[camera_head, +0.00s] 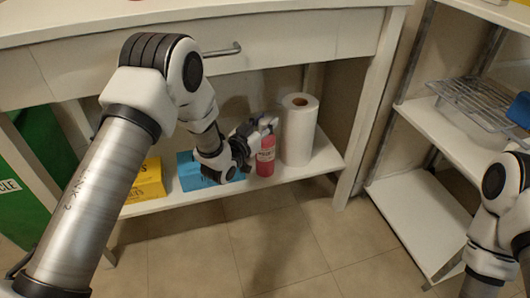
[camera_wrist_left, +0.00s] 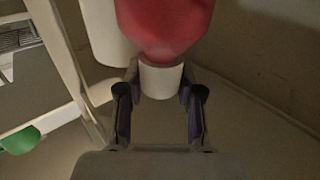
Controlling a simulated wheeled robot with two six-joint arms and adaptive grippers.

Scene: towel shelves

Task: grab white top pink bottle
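The pink bottle (camera_head: 266,160) stands upright on the low white shelf under the drawer in the head view. Its white top is largely hidden there by my left gripper (camera_head: 266,126). In the left wrist view the bottle (camera_wrist_left: 165,25) appears upside down, with its white top (camera_wrist_left: 160,82) between the fingertips. My left gripper (camera_wrist_left: 160,100) is open, one finger on each side of the white top. Whether the fingertips touch it I cannot tell. My right arm shows at the right edge of the head view, but its gripper is out of view.
A white paper roll (camera_head: 299,130) stands close to the right of the bottle. A blue box (camera_head: 190,172) and a yellow box (camera_head: 147,182) are to the left. The drawer handle (camera_head: 222,50) juts out above. A wire rack (camera_head: 475,100) lies on the right-hand shelf.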

